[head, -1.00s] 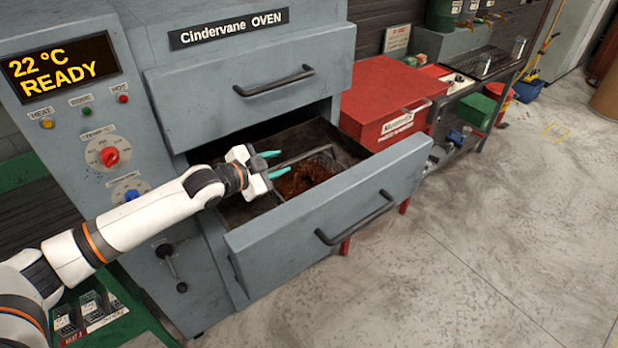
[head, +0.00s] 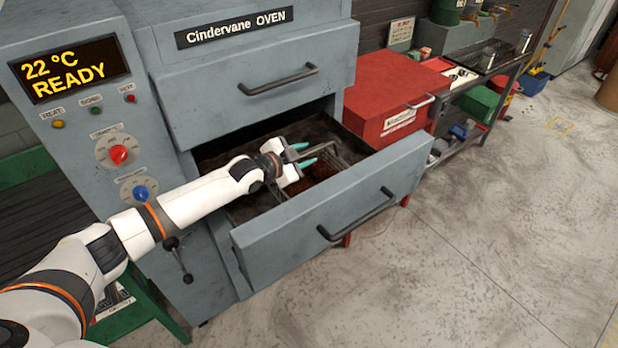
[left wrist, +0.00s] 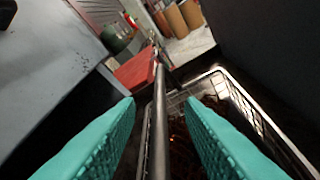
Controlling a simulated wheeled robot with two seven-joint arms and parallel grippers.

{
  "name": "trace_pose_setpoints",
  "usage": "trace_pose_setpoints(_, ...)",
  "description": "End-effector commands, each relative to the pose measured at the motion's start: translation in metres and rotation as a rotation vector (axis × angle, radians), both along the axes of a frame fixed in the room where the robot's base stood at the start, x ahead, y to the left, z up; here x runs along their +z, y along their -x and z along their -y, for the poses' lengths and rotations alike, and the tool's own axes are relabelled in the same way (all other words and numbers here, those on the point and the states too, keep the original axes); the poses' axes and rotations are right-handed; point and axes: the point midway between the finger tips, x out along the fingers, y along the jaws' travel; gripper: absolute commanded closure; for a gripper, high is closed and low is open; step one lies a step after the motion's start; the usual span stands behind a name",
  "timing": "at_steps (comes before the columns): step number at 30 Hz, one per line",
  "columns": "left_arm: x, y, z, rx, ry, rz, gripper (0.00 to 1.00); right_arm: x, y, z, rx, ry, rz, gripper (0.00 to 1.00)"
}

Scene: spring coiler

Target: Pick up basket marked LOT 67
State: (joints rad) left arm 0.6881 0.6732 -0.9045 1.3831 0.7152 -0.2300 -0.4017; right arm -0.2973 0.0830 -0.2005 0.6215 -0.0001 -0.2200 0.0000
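A wire basket (head: 338,160) with dark reddish contents sits inside the open lower oven drawer (head: 330,210). No LOT 67 marking can be read on it. The basket's rim also shows in the left wrist view (left wrist: 245,88). My left gripper (head: 309,155) is over the basket, its teal fingers apart. In the left wrist view a thin dark handle bar (left wrist: 160,115) runs between the two fingers (left wrist: 160,125), with a gap on each side. Whether the bar is fully within the fingers' depth is hard to tell. My right gripper is not in view.
The Cindervane oven's upper drawer (head: 250,85) is shut above the open one. A red cabinet (head: 390,90) stands right of the oven, with a bench (head: 490,65) beyond. A green rack (head: 150,320) is at lower left. The floor at right is clear.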

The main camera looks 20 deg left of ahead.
Motion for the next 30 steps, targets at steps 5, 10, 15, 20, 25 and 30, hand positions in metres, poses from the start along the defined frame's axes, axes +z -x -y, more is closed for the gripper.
trace_pose_setpoints(5, 0.0, 0.0002, -0.0003, 0.0, 0.0, 0.0, 0.94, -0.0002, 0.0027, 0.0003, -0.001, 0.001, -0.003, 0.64)
trace_pose_setpoints(10, -0.0001, 0.0002, -0.0003, 0.0, 0.0, 0.0, 1.0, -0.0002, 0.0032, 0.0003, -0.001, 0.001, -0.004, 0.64)
trace_pose_setpoints(15, 0.0, 0.0003, -0.0003, 0.001, -0.001, -0.001, 1.0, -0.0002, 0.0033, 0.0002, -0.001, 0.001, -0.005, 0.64)
trace_pose_setpoints(20, 0.0, 0.0003, -0.0003, 0.001, -0.001, -0.001, 1.0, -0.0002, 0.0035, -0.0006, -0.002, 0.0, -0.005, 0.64)
trace_pose_setpoints(25, -0.0001, 0.0004, -0.0002, 0.001, -0.001, -0.001, 1.0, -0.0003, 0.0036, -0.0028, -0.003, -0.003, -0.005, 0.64)
trace_pose_setpoints(30, -0.0001, 0.0004, -0.0002, 0.001, -0.001, -0.001, 1.0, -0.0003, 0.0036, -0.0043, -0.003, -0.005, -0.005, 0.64)
